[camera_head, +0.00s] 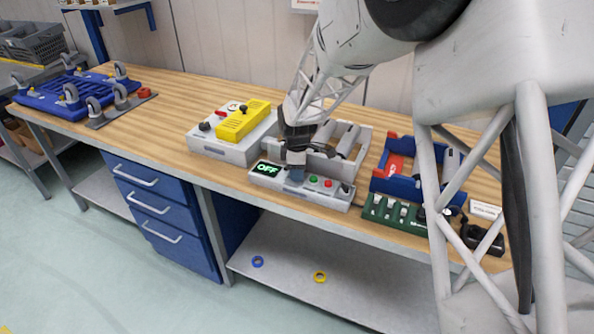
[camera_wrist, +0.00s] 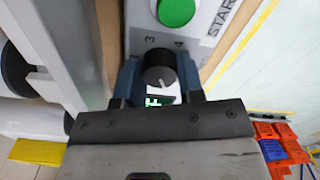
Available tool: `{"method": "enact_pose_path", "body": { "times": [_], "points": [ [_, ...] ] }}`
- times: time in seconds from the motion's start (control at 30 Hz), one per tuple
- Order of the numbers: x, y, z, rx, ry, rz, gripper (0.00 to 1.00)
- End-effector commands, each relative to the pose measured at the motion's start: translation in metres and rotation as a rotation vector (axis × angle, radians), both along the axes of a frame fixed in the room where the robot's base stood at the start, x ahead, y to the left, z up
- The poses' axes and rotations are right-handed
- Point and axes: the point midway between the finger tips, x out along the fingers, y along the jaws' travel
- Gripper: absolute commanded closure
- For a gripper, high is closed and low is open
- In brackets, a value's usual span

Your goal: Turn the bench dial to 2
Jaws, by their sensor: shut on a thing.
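The bench dial (camera_wrist: 158,68) is a black round knob with a white pointer line, on a light panel marked 3 and 4. In the wrist view its pointer line shows at the lower edge, toward the green-lit display. My gripper (camera_wrist: 157,77) is shut on the dial, one blue-grey finger on each side. In the head view my gripper (camera_head: 294,176) comes down onto the grey control box (camera_head: 325,201) and hides the dial. The display (camera_head: 267,170) on the box reads OFF in green.
Green (camera_head: 312,181) and red (camera_head: 328,184) buttons sit right of my gripper on the box. A grey box with a yellow block (camera_head: 243,120) stands behind left. A blue tray (camera_head: 397,185) and green switch strip (camera_head: 391,213) stand right. Bench left of centre is clear.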

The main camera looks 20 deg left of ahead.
Motion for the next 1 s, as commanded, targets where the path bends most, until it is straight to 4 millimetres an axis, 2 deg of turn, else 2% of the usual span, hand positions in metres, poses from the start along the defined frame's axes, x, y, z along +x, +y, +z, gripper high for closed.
{"method": "enact_pose_path", "body": {
  "times": [0.37, 1.0],
  "points": [
    [0.0002, 0.0003, 0.0011, 0.0, -0.001, -0.176, 0.89],
    [0.0004, 0.0004, 0.001, 0.001, -0.001, -0.763, 0.89]
  ]
}}
